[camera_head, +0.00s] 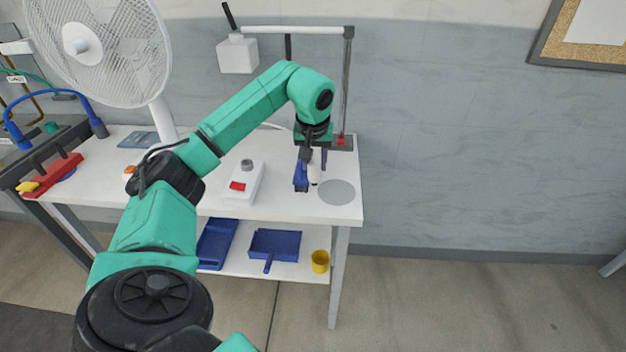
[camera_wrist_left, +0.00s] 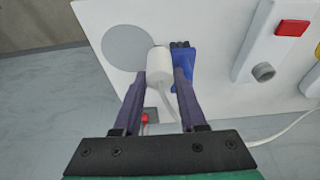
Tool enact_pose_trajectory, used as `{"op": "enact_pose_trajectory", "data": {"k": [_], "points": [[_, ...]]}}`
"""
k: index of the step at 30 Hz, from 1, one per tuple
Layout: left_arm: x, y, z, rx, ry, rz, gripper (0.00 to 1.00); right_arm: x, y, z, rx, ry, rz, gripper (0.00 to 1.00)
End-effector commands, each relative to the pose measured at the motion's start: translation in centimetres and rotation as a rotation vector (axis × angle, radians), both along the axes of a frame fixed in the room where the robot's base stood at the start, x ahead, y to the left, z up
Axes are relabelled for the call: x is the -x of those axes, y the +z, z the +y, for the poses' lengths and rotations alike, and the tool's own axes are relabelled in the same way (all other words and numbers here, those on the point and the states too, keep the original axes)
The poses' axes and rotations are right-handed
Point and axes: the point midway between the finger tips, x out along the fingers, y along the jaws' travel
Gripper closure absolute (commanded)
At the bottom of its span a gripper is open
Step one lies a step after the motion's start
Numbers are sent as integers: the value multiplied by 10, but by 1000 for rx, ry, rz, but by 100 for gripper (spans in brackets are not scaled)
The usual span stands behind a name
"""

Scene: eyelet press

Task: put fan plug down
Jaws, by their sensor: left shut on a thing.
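My left gripper (camera_head: 315,168) is low over the right part of the white table. In the left wrist view its two dark fingers (camera_wrist_left: 160,80) are shut on the white fan plug (camera_wrist_left: 160,66), and a white cord trails from the plug back between the fingers. In the head view the plug is small and partly hidden by the gripper. A flat grey disc (camera_head: 337,192) lies beside the plug; it also shows in the left wrist view (camera_wrist_left: 126,44). I cannot tell whether the plug touches the table. My right gripper is not in view.
A blue object (camera_head: 300,178) is close beside the gripper. A white box with a red switch (camera_head: 238,186) lies left of it. The white fan (camera_head: 95,50) stands at the back left. A post with an arm (camera_head: 346,90) rises behind. Blue trays and a yellow cup (camera_head: 320,262) are below.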

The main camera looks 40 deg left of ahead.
Motion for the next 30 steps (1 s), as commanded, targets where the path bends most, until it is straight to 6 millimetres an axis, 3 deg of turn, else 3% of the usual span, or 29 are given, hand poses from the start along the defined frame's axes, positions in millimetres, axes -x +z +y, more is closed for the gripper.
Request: {"op": "enact_pose_trajectory", "data": {"k": [9,19,20,21,30], "points": [[0,-50,0,1,0,1,100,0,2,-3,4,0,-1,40],[0,-54,0,0,0,-1,100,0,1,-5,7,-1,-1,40],[0,-53,0,0,0,-1,48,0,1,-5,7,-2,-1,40],[0,-53,0,0,0,-1,32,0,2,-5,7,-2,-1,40],[-1,-53,0,1,-1,-2,29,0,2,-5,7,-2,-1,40]]}}
